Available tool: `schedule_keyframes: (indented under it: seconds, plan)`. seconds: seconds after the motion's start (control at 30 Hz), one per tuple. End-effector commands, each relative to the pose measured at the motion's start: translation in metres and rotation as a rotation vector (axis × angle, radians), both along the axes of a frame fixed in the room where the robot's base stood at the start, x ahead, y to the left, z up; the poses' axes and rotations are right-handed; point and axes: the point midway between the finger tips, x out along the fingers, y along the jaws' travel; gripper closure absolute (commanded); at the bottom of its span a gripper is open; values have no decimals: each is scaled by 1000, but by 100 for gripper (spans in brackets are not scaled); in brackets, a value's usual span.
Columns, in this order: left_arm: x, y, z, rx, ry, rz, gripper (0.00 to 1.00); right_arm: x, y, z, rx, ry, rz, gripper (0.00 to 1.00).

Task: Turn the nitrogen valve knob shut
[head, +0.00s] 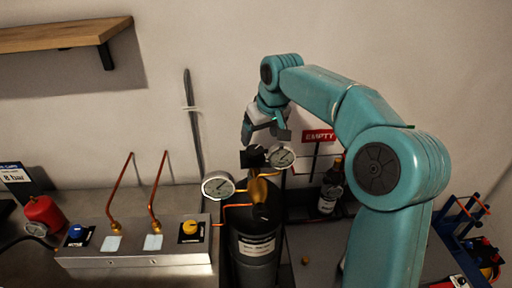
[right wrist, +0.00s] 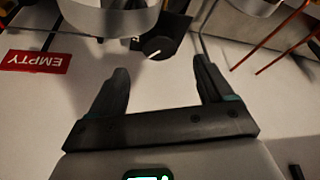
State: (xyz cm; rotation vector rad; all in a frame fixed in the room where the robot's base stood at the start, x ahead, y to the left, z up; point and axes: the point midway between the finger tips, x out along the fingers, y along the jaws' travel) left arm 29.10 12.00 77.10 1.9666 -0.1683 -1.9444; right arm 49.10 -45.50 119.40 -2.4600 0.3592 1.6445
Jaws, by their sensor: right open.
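A dark gas cylinder (head: 257,245) with a pale label stands right of the metal panel box. On its brass regulator (head: 258,190) are two round gauges, and a black valve knob (head: 253,157) sits at the top. The label is too small to read. My right gripper (head: 265,135) is open just above the black knob, with its fingers pointing down. In the right wrist view the black knob (right wrist: 157,46) carries a white line and shows beyond the gap between the open fingertips (right wrist: 160,68), apparently untouched. My left gripper is not in view.
The panel box (head: 140,260) has a blue knob (head: 77,233), a yellow knob (head: 190,230) and two copper tubes. A red EMPTY sign (head: 319,136) and a dark bottle (head: 331,187) stand to the right.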

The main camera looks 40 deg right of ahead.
Motion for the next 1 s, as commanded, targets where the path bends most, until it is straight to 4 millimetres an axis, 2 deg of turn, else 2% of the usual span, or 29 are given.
schedule_keyframes:
  seconds: [0.1,0.3,0.5,0.73,0.9,1.0]
  plan:
    - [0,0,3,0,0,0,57,9,-3,-25,1,5,0,20]
    - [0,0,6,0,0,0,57,21,-7,-54,0,3,0,20]
    - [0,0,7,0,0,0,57,25,-8,-65,-1,1,0,20]
    - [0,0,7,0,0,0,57,26,-8,-65,-1,0,0,20]
    - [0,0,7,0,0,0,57,26,-8,-65,-1,0,0,75]
    - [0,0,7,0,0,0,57,26,-8,-65,-1,0,0,76]
